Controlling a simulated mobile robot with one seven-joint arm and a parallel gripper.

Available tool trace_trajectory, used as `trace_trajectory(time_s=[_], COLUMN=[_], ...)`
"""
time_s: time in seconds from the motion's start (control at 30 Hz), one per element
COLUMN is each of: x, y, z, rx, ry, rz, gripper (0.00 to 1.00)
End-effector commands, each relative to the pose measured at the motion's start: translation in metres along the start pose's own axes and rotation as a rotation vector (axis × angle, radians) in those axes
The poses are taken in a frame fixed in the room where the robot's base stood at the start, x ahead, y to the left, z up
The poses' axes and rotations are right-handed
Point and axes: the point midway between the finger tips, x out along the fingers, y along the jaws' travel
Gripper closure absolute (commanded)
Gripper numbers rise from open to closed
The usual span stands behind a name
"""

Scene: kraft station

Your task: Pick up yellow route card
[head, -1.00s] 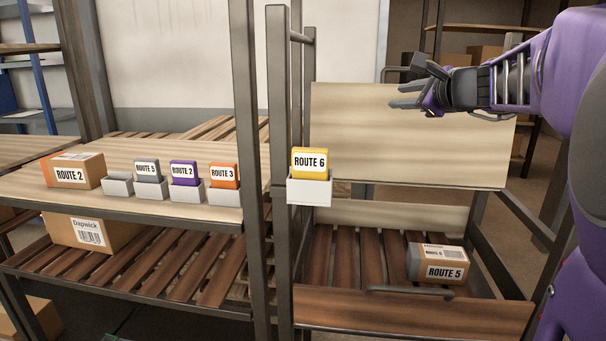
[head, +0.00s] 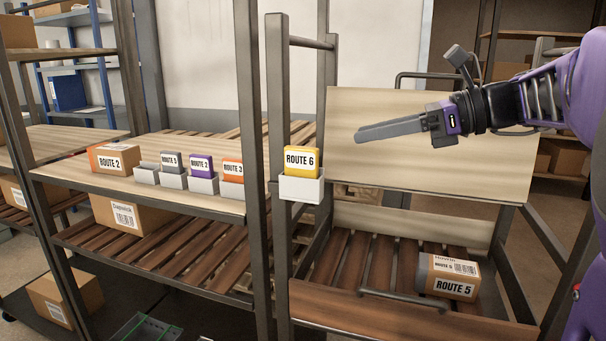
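The yellow route card (head: 300,161), labelled ROUTE 6, stands upright in a white holder (head: 301,189) fixed on the grey post of the cart. Its lower part is hidden in the holder. My gripper (head: 362,133) is to the right of the card and a little higher in the picture, apart from it, with its fingers pointing left. The fingers are seen edge-on and overlap, so I cannot tell whether they are open or shut. No object shows at the fingertips.
On the left shelf (head: 70,167) stand a ROUTE 2 box (head: 113,160) and white holders with grey, purple and orange cards (head: 233,171). Grey posts (head: 255,110) rise between shelf and card. A ROUTE 5 box (head: 447,277) lies on the cart's lower deck. A tilted wooden panel (head: 440,165) is behind my gripper.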

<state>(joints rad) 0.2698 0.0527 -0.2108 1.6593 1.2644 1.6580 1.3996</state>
Motion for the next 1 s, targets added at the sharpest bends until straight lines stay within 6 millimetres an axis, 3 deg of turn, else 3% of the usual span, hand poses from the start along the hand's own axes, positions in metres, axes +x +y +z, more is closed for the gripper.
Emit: trace_trajectory(time_s=[0.4, 0.67, 1.0], x=[0.088, 0.109, 0.153], y=[0.0, 0.0, 0.0], z=[-0.001, -0.001, -0.003], rx=[-0.003, -0.002, -0.002], ry=[0.0, -0.001, 0.0], rz=[0.001, -0.001, -0.001], gripper=[0.65, 0.65, 0.65])
